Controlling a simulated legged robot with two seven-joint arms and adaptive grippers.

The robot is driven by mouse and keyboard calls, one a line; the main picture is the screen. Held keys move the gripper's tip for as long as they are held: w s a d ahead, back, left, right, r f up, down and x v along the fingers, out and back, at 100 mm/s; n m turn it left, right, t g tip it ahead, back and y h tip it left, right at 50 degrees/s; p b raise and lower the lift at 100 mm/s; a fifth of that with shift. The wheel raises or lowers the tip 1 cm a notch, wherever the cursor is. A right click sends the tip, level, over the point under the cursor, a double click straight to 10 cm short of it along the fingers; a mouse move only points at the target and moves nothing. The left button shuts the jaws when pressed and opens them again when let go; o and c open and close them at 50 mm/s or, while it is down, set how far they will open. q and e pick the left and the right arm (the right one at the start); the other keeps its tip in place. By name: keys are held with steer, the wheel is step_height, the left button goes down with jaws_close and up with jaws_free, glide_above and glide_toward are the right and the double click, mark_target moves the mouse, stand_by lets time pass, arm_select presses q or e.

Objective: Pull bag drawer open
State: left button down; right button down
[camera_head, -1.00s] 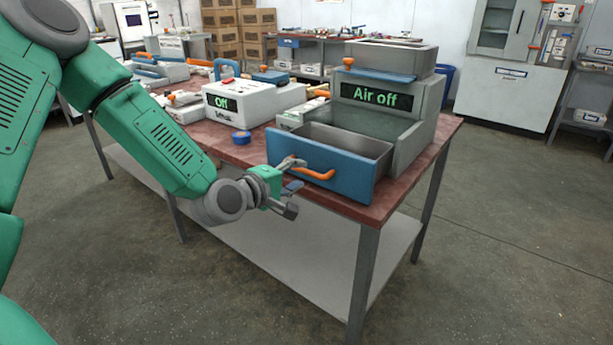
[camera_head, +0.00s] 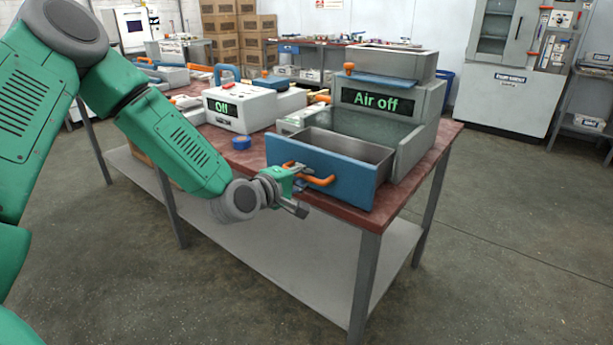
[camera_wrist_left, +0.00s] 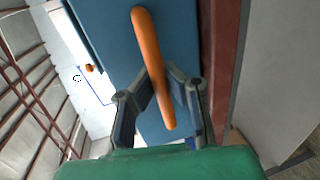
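The bag drawer (camera_head: 345,185) has a blue front and an orange bar handle (camera_head: 322,182). It stands out of the grey machine (camera_head: 428,110) marked "Air off", and its grey empty-looking inside shows from above. My left gripper (camera_head: 299,188) is at the left part of the handle, in front of the drawer face. In the left wrist view the handle (camera_wrist_left: 148,45) runs between the two fingers (camera_wrist_left: 160,72), which lean in close on both sides of it. Whether both pads touch is hard to see. My right gripper is not in view.
A white box (camera_head: 242,110) marked "Off" stands left of the machine on the red tabletop (camera_head: 240,156), with a small blue round item (camera_head: 241,143) in front. A grey shelf (camera_head: 270,250) lies under the table. The floor (camera_head: 500,250) to the right is clear.

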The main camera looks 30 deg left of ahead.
arm_select(q)
steer(key=shift+v, duration=0.9)
steer(key=c, duration=1.6)
jaws_free()
steer(key=shift+a+f, duration=0.3)
steer(key=shift+f, duration=0.05)
steer(key=shift+o, duration=0.2)
steer(key=v, duration=1.2)
steer(key=shift+w, duration=0.1)
steer(key=s+d+f+m+g, duration=0.3)
steer(key=s+f+m+g, duration=0.15)
steer(key=f, duration=0.45)
steer(key=s+d+f+m+g, duration=0.3)
steer(key=s+f+m+g, duration=0.15)
steer(key=f, duration=0.45)
steer(key=s+d+f+m+g, duration=0.2)
steer(key=s+f+m+g, duration=0.1)
steer(key=s, duration=0.5)
steer(key=s+d+f+m+g+y+p, duration=0.1)
steer(key=s+d+f+m+g, duration=0.1)
steer(key=s+f+m, duration=0.3)
step_height(320, 180, down, 3)
steer(key=s+g, duration=0.1)
steer(key=s, duration=0.1)
steer(key=shift+s+d+m, duration=0.15)
steer(key=shift+s+m, duration=0.15)
steer(key=shift+s, duration=0.1)
